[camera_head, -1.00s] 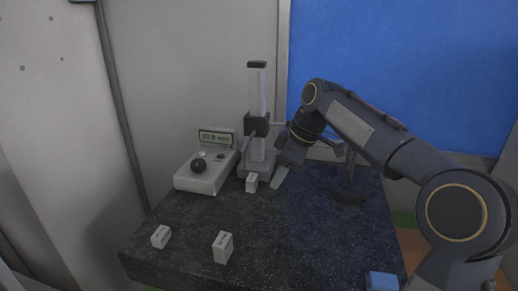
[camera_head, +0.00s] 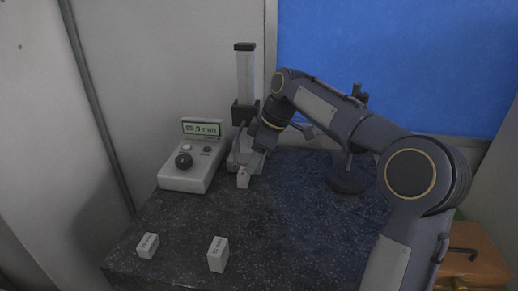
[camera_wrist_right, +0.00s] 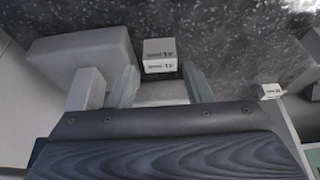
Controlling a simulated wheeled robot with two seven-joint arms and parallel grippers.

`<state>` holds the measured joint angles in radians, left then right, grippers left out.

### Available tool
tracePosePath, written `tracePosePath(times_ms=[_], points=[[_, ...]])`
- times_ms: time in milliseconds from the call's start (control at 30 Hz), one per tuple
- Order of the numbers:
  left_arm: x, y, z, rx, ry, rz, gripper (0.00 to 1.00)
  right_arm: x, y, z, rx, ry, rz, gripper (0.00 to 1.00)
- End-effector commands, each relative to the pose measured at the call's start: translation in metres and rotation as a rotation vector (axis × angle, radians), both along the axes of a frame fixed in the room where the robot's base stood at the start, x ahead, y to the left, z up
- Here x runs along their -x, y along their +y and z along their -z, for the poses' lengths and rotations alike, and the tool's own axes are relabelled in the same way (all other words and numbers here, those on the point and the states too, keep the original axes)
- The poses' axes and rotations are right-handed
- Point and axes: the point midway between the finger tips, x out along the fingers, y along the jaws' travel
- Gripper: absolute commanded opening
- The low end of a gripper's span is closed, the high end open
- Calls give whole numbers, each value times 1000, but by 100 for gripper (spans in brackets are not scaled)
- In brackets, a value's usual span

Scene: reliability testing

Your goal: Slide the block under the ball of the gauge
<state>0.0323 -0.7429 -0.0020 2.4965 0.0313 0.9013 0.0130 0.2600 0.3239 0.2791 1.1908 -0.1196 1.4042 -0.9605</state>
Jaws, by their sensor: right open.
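The gauge has a pale upright column (camera_head: 246,75) with a black clamp, at the back of the table. Its ball is hidden behind my right arm and gripper. A small pale block (camera_head: 243,178) stands at the front of the gauge base. In the right wrist view the block (camera_wrist_right: 160,55) shows printed marks and lies near the fingertips, in line with the gap between them. My right gripper (camera_wrist_right: 163,86) is open, with a finger on each side of that gap; I cannot tell whether either touches the block. My left gripper is not in view.
A readout box (camera_head: 194,163) with a lit display and dark knob stands left of the gauge. Two more labelled blocks, one at left (camera_head: 148,245) and one nearer the middle (camera_head: 218,254), stand at the front. A dark stand (camera_head: 346,178) is at right. The table's middle is clear.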

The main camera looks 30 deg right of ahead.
Motion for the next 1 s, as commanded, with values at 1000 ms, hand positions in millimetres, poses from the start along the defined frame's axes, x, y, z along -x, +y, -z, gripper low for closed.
tracePosePath(times_ms=[1000], points=[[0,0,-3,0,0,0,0,-11,14,43,0,0,1,6]])
